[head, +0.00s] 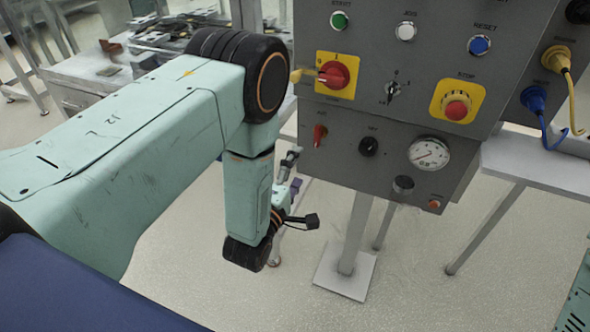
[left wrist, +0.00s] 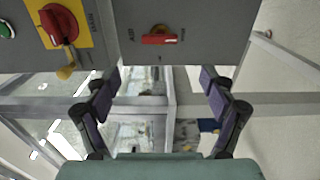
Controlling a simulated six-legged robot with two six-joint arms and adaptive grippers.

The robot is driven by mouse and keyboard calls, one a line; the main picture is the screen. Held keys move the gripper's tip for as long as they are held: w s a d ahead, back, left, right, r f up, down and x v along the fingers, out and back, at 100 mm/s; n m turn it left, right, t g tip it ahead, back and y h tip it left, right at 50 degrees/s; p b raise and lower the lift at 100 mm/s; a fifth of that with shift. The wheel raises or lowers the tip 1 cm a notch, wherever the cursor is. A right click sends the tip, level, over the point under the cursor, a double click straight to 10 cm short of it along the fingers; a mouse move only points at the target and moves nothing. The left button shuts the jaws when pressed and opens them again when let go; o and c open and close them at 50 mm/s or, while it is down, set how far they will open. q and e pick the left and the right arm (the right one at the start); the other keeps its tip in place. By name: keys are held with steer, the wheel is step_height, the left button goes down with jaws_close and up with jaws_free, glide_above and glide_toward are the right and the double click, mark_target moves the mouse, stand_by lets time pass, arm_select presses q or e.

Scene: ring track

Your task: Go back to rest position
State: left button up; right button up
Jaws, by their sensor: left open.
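My left arm reaches in from the left in the head view, its forearm hanging down beside the left edge of a grey control panel (head: 385,135). Much of my left gripper (head: 293,160) is hidden behind the wrist there. In the left wrist view my left gripper (left wrist: 160,95) is open, its two dark fingers wide apart with nothing between them. A red switch handle (left wrist: 160,39) on the panel lies above and between the fingers, apart from them. My right gripper is not in view.
The panel stands on a post with a square base plate (head: 345,272). It carries a red rotary switch (head: 334,75), a stop button (head: 456,108) and a gauge (head: 429,153). A cluttered bench (head: 95,70) stands behind my arm.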

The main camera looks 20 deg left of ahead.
mark_target(315, 138)
arm_select(q)
steer(key=shift+s, duration=0.25)
steer(key=shift+w, duration=0.1)
steer(key=w, duration=1.2)
steer(key=shift+d, duration=0.2)
steer(key=shift+s, duration=0.1)
